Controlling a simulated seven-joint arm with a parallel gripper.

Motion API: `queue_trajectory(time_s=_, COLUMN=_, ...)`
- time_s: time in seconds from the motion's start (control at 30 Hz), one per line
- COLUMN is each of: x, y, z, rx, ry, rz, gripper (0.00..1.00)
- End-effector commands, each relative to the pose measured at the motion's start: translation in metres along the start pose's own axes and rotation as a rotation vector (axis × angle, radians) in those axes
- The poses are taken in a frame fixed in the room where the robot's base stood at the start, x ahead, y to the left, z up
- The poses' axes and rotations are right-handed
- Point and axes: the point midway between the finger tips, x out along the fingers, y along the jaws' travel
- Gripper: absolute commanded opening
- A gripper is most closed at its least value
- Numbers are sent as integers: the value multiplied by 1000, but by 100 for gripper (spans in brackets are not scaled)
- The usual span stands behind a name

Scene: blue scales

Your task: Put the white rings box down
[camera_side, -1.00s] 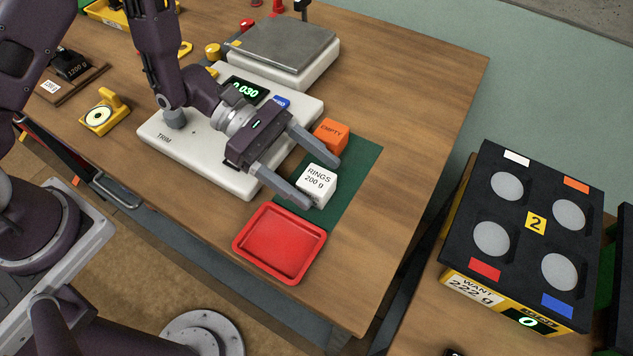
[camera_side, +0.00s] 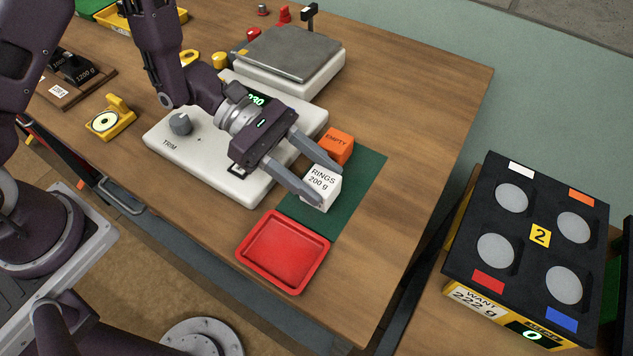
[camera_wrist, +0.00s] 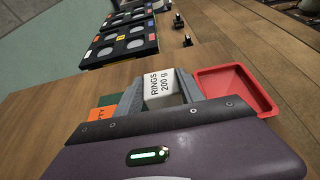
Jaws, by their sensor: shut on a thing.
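The white rings box (camera_side: 321,187), labelled "RINGS 200 g", is between the two fingers of my gripper (camera_side: 327,184), which is shut on it. It shows over the dark green mat (camera_side: 362,180), and I cannot tell whether its base touches the mat. In the wrist view the box (camera_wrist: 161,90) sits between the fingers, its label facing the camera. An orange box (camera_side: 336,146) marked "EMPTY" stands close behind it on the mat, beside the far finger.
A red tray (camera_side: 284,252) lies just in front of the mat. The white TRIM unit (camera_side: 215,165) is under my wrist, with a scale (camera_side: 290,55) behind. Bare wood is free right of the mat. A black four-pad unit (camera_side: 530,235) stands apart at right.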

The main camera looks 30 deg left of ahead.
Motion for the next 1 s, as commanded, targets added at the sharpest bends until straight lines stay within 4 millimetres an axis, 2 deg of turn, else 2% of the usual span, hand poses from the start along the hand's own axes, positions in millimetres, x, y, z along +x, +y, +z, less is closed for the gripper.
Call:
queue_trajectory(time_s=0.1, x=-13, y=0, z=30, rx=9, ry=-1, rz=3, gripper=0)
queue_trajectory(time_s=0.23, x=-24, y=0, z=57, rx=7, ry=-1, rz=2, gripper=0)
queue_trajectory(time_s=0.4, x=-30, y=1, z=72, rx=2, ry=0, rz=2, gripper=0)
queue_trajectory(time_s=0.5, x=-35, y=12, z=72, rx=-10, ry=3, rz=27, gripper=0)
queue_trajectory(time_s=0.57, x=-43, y=27, z=71, rx=-22, ry=6, rz=62, gripper=0)
queue_trajectory(time_s=0.67, x=-63, y=64, z=68, rx=-56, ry=15, rz=146, gripper=0)
queue_trajectory(time_s=0.77, x=-92, y=105, z=65, rx=-98, ry=22, rz=250, gripper=0)
queue_trajectory(time_s=0.87, x=-131, y=149, z=61, rx=-148, ry=24, rz=369, gripper=0)
queue_trajectory(time_s=1.0, x=-198, y=204, z=58, rx=-221, ry=19, rz=543, gripper=0)
